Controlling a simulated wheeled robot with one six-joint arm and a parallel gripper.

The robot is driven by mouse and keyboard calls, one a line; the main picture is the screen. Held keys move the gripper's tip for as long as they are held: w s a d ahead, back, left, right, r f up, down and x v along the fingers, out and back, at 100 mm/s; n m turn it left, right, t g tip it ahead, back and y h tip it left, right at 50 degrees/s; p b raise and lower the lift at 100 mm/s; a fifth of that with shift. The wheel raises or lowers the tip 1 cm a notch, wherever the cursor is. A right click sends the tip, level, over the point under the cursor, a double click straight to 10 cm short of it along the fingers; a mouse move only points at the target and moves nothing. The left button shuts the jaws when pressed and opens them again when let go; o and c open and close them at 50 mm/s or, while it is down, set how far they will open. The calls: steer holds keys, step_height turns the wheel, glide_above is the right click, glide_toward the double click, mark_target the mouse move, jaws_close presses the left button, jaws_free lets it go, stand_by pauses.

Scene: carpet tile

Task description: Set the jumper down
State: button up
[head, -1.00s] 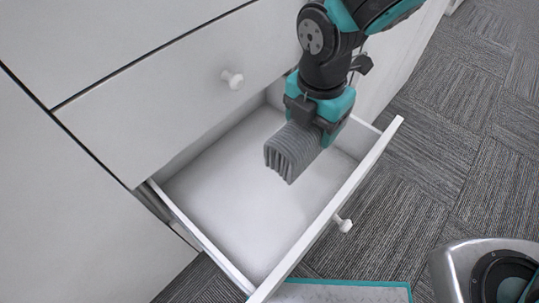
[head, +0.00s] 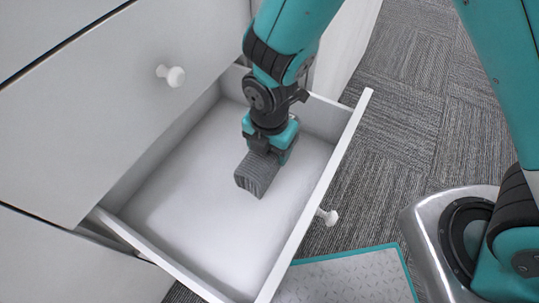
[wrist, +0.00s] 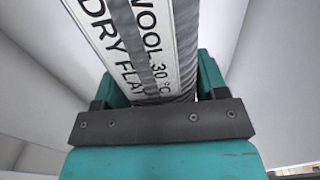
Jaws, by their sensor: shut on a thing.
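The jumper (head: 256,175) is a grey, ribbed, folded bundle. My gripper (head: 267,154) is shut on it, inside the open white drawer (head: 190,215). The jumper is low over the drawer's bare floor, toward the back right. I cannot tell whether it touches the floor. In the wrist view the jumper (wrist: 186,45) fills the space between the jaws, with a white care label (wrist: 140,40) reading "WOOL 30 °C" and "DRY FLAT".
The drawer's front panel (head: 325,180) has a white knob (head: 328,216) outside. A closed drawer with a knob (head: 171,76) is above. Grey carpet (head: 385,130) lies to the right, and a teal-edged grey panel (head: 350,278) is below the drawer. The drawer holds nothing else visible.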

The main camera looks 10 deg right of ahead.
steer(key=shift+f+b, duration=0.3)
steer(key=shift+f, duration=1.2)
steer(key=shift+f, duration=0.1)
steer(key=shift+f, duration=0.5)
steer(key=o, duration=1.1)
